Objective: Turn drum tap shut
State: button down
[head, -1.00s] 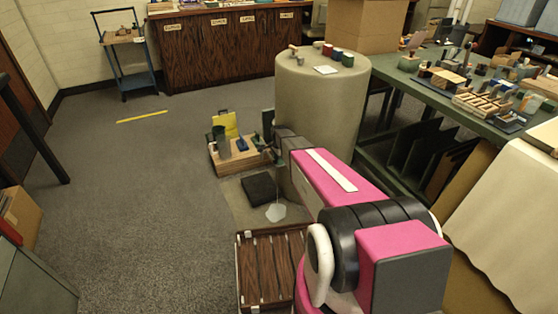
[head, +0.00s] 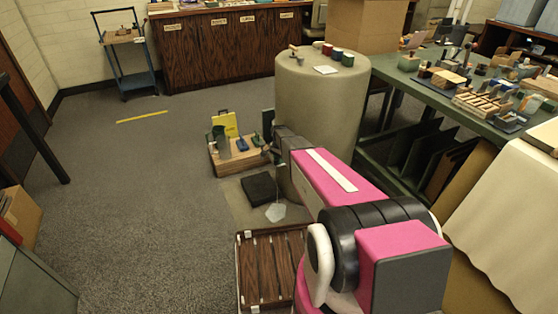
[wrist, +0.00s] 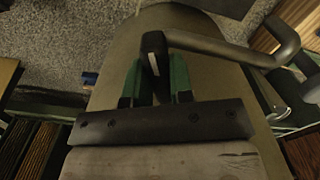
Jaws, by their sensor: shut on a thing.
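The drum (head: 322,112) is a large beige cylinder standing in the middle of the head view; its beige side also fills much of the wrist view (wrist: 215,85). In the wrist view, the tap's dark lever (wrist: 154,48) with a pale stripe stands between the green fingers of my gripper (wrist: 156,78). The gripper is shut on this lever. A dark curved bar (wrist: 225,46) runs right from the lever's top. In the head view my gripper (head: 269,148) is at the drum's lower left side, small and partly hidden by my arm, and the tap cannot be made out.
A wooden board (head: 226,165) with a yellow item and small containers stands on the floor left of the drum. A black pad (head: 259,188) and a pale puddle-like patch (head: 275,212) lie in front. A slatted wooden tray (head: 239,275) is nearer. Open carpet lies left.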

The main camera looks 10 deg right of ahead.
jog(key=n, duration=1.3)
dwell(0.7)
jog(key=c, duration=1)
grip_release()
jog(key=shift+r, duration=0.1)
notch_tip(320, 180, up, 11)
jog(key=shift+f, duration=0.2)
